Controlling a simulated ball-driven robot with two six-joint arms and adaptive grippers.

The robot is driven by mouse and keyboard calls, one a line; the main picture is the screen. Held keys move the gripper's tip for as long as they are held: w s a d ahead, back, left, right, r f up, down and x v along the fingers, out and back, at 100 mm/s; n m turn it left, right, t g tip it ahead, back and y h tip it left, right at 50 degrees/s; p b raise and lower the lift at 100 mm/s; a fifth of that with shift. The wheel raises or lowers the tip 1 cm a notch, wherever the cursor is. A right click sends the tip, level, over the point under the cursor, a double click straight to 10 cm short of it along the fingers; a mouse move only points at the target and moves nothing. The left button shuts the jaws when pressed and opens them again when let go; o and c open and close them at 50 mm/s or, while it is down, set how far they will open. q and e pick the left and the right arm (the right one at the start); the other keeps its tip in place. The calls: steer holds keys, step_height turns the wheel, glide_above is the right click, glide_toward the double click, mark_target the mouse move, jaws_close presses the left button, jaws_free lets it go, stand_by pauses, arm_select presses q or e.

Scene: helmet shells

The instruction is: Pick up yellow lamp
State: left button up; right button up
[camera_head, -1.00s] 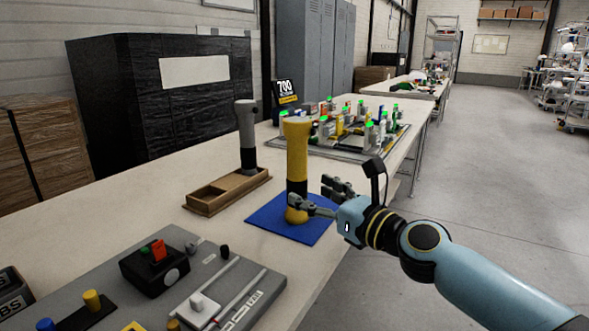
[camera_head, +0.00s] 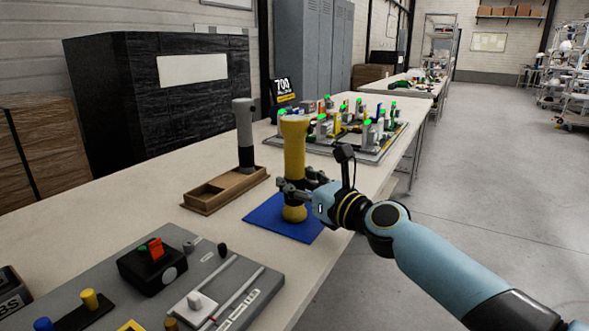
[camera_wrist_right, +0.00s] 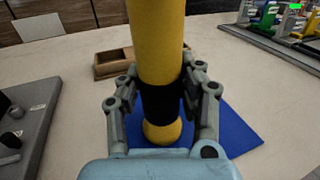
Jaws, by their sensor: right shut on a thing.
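The yellow lamp (camera_head: 294,150) stands upright on the blue mat (camera_head: 268,222) on the table. It has a wide head and a round yellow base end, and the right wrist view shows a black band (camera_wrist_right: 160,108) low on its body. My right gripper (camera_head: 297,189) is at the lower part of the lamp, shut on it. In the right wrist view the two fingers of the right gripper (camera_wrist_right: 161,103) lie on either side of the lamp (camera_wrist_right: 158,45) at the black band. My left gripper is not in view.
A wooden tray (camera_head: 192,202) holding a grey lamp (camera_head: 244,130) stands left of the mat. A grey panel (camera_head: 105,290) with switches and knobs lies at the front left. A board (camera_head: 388,143) with several small items is behind.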

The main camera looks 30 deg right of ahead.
jaws_close()
steer(key=shift+r, duration=0.1)
